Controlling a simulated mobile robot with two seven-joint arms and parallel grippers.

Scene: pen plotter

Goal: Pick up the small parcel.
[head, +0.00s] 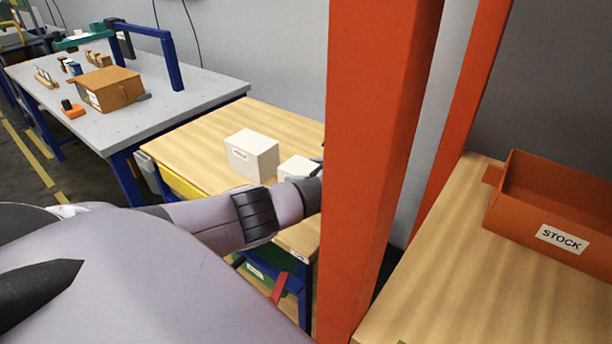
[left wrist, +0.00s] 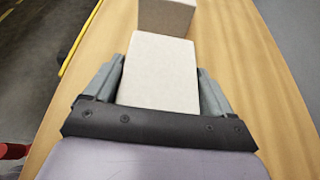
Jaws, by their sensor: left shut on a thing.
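The small parcel (head: 297,168) is a pale, near-white box at the right end of the wooden bench top, partly hidden by my left arm and the orange post. In the left wrist view the small parcel (left wrist: 158,84) lies between the two grey fingers of my left gripper (left wrist: 160,68), which is shut on it, one finger along each side. In the head view the gripper itself is mostly hidden behind the post. I cannot tell whether the parcel is clear of the wood. My right gripper is not in view.
A larger white box (head: 252,157) with a label stands beside the parcel. The orange post (head: 375,150) rises close in front. An orange STOCK bin (head: 555,215) sits on a wooden top at right. A grey table (head: 150,112) holds a brown box (head: 111,88).

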